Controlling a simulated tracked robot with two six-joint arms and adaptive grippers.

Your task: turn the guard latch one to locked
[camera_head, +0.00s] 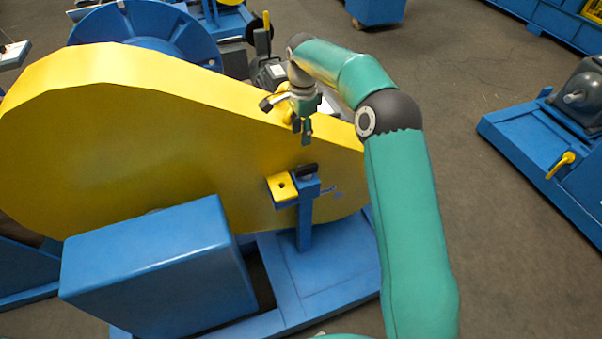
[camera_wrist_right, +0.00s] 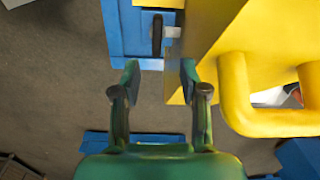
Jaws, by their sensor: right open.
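The yellow chain guard (camera_head: 120,130) fills the left half of the head view. A guard latch with a black handle (camera_head: 307,171) sits on top of a blue post (camera_head: 305,225) at the guard's near face, beside a yellow plate (camera_head: 283,187). My right gripper (camera_head: 303,132) is open and empty, above and behind the latch, apart from it. In the right wrist view the open fingers (camera_wrist_right: 159,80) point toward the black handle (camera_wrist_right: 157,35), which is lined up between them on a grey shaft. My left gripper is out of view.
A yellow grab handle (camera_wrist_right: 235,95) on the guard is close to the right finger in the wrist view. A blue box (camera_head: 160,265) stands in front of the guard. A blue machine base (camera_head: 560,165) is at the right, with clear floor between.

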